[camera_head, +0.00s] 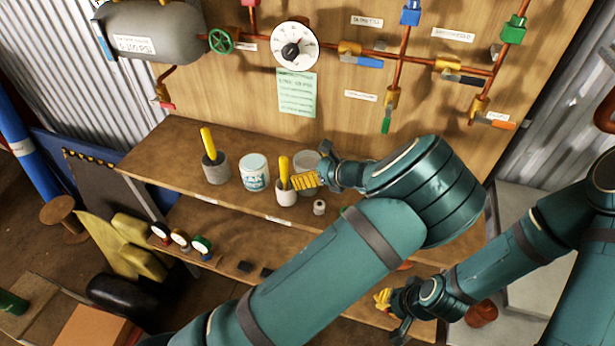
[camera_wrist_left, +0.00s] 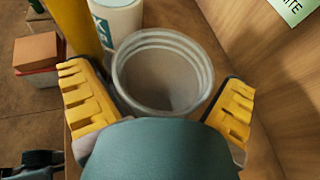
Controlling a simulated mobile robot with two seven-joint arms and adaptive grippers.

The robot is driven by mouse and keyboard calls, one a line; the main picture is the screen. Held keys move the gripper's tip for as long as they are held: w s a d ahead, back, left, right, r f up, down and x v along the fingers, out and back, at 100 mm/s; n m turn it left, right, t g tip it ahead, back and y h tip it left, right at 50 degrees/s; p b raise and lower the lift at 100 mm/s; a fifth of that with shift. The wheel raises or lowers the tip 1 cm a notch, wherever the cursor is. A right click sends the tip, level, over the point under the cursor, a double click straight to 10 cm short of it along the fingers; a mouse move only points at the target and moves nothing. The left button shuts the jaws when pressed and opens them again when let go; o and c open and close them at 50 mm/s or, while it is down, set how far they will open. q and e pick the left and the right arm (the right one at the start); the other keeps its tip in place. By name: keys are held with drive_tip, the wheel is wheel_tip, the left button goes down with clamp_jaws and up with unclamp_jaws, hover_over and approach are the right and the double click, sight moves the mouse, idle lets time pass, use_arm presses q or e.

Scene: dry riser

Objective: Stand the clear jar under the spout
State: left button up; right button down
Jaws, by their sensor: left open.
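The clear jar (camera_head: 308,158) stands upright on the upper wooden shelf, partly hidden behind my left gripper (camera_head: 312,180). In the left wrist view the jar (camera_wrist_left: 162,72) is open at the top and lies between the two yellow fingers of the left gripper (camera_wrist_left: 158,108). The fingers are spread wider than the jar, with a clearer gap on the right. I cannot tell which is the spout. My right gripper (camera_head: 384,299) is low at the front; its opening is unclear.
A small white roll (camera_head: 319,207) is in front. Gauges (camera_head: 180,238) sit lower left. The upper shelf's left end (camera_head: 165,150) is clear.

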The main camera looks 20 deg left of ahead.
use_arm(q)
drive_tip(key=c, duration=1.2)
